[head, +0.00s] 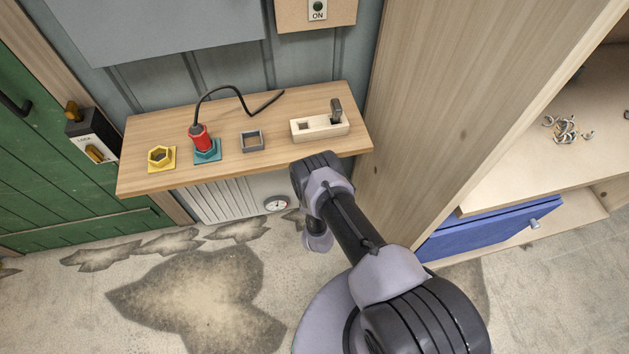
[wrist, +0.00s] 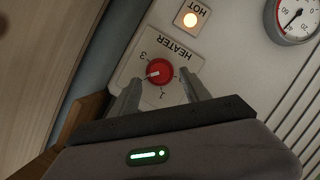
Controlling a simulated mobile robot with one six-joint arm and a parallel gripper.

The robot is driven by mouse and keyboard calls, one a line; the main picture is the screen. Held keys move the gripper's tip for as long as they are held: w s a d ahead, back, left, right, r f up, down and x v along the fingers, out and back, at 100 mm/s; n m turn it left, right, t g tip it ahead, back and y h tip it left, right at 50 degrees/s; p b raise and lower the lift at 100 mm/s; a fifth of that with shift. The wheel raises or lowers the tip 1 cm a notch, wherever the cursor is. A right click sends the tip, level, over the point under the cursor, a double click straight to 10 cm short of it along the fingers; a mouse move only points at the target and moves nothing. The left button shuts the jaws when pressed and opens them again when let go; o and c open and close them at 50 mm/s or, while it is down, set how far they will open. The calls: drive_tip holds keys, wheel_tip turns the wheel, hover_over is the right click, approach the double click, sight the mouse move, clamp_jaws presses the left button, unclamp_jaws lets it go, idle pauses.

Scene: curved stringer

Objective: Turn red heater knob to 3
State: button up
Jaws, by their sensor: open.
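The red heater knob (wrist: 159,72) is on a pale plate (wrist: 178,58) marked HEATER, seen upside down in the wrist view. The numeral 3 is at its upper left and 1 is below it. The knob's white pointer mark points left, between the 3 and the 1; any numeral there is hidden by a finger. My gripper (wrist: 159,88) is open, with one finger on each side of the knob's lower part. I cannot tell whether either finger touches it. In the head view the knob and my gripper are hidden behind my arm and the shelf.
A lit HOT lamp (wrist: 190,19) and a round gauge (wrist: 294,18) are near the knob. A wooden shelf (head: 225,168) with sockets overhangs the white heater (head: 228,200). A tall wooden cabinet (head: 425,110) stands close on the right. The floor at left is free.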

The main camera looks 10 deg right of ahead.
drive_tip(key=x, duration=0.2)
drive_tip(key=shift+w+d+f+b, duration=0.1)
drive_tip(key=shift+w+b, duration=0.3)
drive_tip(key=shift+c, duration=0.2)
clamp_jaws()
